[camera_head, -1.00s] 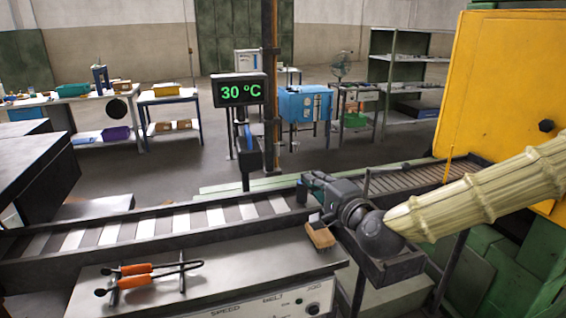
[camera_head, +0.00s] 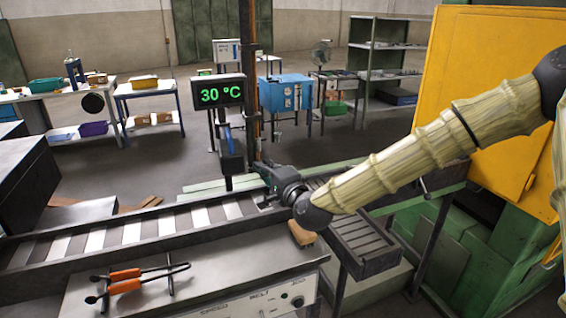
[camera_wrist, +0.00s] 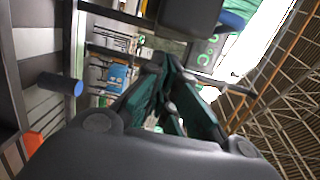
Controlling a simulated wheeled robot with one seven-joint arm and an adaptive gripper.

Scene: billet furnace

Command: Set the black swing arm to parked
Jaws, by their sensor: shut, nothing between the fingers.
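In the head view, a black unit (camera_head: 231,163) with a blue upper part hangs below the temperature display, left of the upright post. It appears to belong to the black swing arm, but the arm's full length and pivot are hard to make out. My gripper (camera_head: 264,174) is shut and empty, right of this unit and close to the post's foot above the conveyor. I cannot tell whether it touches anything. In the wrist view, my shut dark green fingers (camera_wrist: 166,75) point toward a dark block (camera_wrist: 190,14) and the display. A dark bar with a blue end (camera_wrist: 62,83) lies left.
The slatted conveyor (camera_head: 130,233) runs below. Orange-handled tongs (camera_head: 130,281) rest on the front console (camera_head: 200,280). The yellow furnace housing (camera_head: 465,75) stands right. A wooden-looking block (camera_head: 301,235) lies below my wrist.

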